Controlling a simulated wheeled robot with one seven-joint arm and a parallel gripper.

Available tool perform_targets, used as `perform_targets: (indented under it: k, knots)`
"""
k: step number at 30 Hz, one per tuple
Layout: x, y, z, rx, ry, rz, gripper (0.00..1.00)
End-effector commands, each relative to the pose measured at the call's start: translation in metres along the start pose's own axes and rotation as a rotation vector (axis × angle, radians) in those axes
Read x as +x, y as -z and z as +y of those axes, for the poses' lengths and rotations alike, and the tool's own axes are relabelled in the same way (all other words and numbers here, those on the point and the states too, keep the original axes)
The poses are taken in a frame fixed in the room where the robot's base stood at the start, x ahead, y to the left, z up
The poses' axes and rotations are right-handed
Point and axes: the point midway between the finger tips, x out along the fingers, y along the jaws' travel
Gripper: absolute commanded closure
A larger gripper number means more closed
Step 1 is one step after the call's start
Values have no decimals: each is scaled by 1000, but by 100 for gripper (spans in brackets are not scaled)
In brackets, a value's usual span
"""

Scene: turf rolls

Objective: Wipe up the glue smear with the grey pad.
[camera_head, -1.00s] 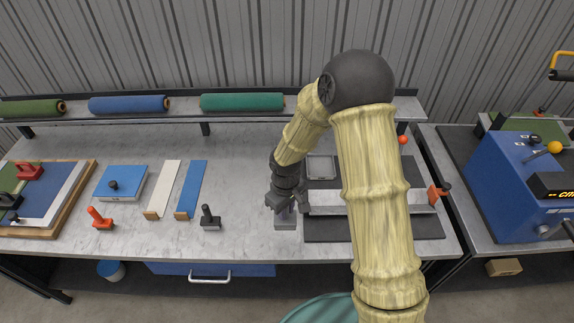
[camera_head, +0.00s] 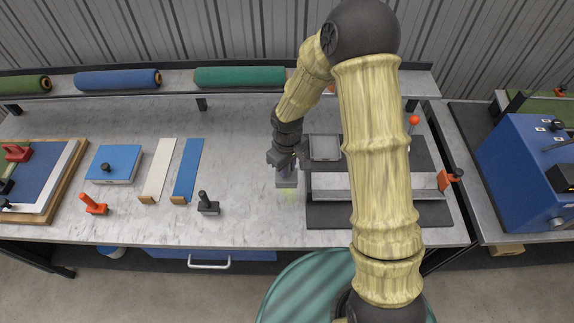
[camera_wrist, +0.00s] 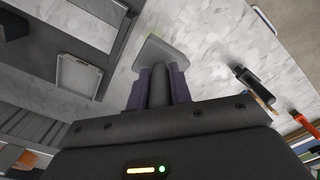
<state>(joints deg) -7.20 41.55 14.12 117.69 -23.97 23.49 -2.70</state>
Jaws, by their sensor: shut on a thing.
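My gripper (camera_head: 286,163) is shut on the upright handle of the grey pad (camera_head: 286,181). The pad is a small light-grey block below my fingers, at or just above the bench top; I cannot tell if it touches. In the wrist view my gripper (camera_wrist: 159,88) shows purple fingers either side of the dark handle, with the grey pad (camera_wrist: 166,52) beyond. The glue smear (camera_head: 291,194) is a faint yellow-green patch on the bench, right at the pad's near edge. Part of it may be hidden under the pad.
Right of the pad lies a dark board (camera_head: 325,214) with a metal bar and a small grey tray (camera_head: 324,147). To the left stands a black-handled tool (camera_head: 208,204), then blue (camera_head: 187,168) and white (camera_head: 161,168) strips. Bench between is clear.

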Motion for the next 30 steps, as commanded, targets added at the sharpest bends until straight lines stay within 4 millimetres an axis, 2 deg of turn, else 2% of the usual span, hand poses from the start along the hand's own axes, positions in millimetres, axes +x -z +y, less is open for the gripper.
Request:
perform_targets:
  k: [5, 18, 30]
  knots:
    - [9, 0, 0, 0, 0, 0, 100]
    - [56, 2, -5, -11, 0, -1, 100]
    - [60, 1, -2, -4, 0, 0, 100]
